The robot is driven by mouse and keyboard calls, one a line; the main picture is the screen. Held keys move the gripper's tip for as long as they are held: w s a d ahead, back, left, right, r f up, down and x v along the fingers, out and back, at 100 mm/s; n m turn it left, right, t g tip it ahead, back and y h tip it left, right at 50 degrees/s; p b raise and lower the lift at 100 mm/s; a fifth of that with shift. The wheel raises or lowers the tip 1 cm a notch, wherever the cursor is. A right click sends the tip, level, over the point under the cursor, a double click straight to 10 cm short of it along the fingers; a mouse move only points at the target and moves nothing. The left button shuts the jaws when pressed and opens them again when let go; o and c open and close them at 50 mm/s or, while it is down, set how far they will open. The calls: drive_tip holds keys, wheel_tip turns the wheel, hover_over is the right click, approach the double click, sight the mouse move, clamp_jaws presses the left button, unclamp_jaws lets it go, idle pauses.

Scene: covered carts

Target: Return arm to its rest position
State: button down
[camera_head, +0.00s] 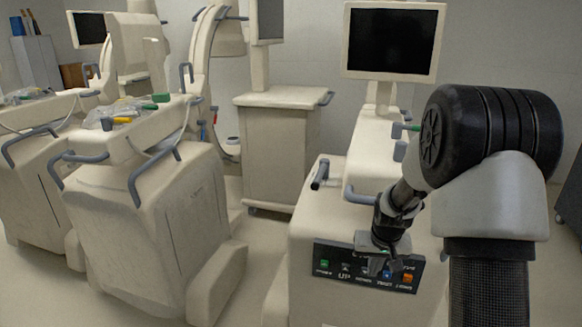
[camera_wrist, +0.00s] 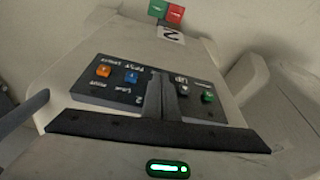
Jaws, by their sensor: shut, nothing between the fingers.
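My arm reaches in from the right of the head view, and my gripper (camera_head: 378,250) hangs in front of a black button panel (camera_head: 335,257) on a beige cart (camera_head: 310,228). In the wrist view my gripper (camera_wrist: 161,82) is shut, with its fingers together and empty. The fingers overlap the middle of the button panel (camera_wrist: 118,78) in that view. Orange (camera_wrist: 103,71), blue (camera_wrist: 131,77) and green (camera_wrist: 207,97) buttons show around them. I cannot tell whether the fingertips touch the panel.
A screen (camera_head: 390,42) stands above the cart behind my arm. More covered carts (camera_head: 155,215) with handles stand at the left, and a boxy cabinet (camera_head: 278,150) stands at the back. Some open floor (camera_head: 262,235) shows between the carts.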

drive_tip(key=s+a+r+t, duration=0.1)
drive_tip(key=s+a+r, duration=0.1)
drive_tip(key=s+r, duration=0.5)
drive_tip(key=s+a+r, duration=0.3)
drive_tip(key=s+r, duration=0.1)
drive_tip(key=r, duration=0.6)
drive_tip(key=s+a+r+n+t, duration=0.1)
drive_tip(key=s+a+r, duration=0.15)
drive_tip(key=s, duration=0.65)
drive_tip(key=s+a+r+n, duration=0.1)
drive_tip(key=s+r, duration=0.3)
drive_tip(key=s, duration=0.6)
wheel_tip(320, 180, up, 23)
drive_tip(key=p, duration=2.3)
drive_tip(key=shift+w+d, duration=0.2)
drive_tip(key=shift+w, duration=0.25)
drive_tip(key=shift+d, duration=0.1)
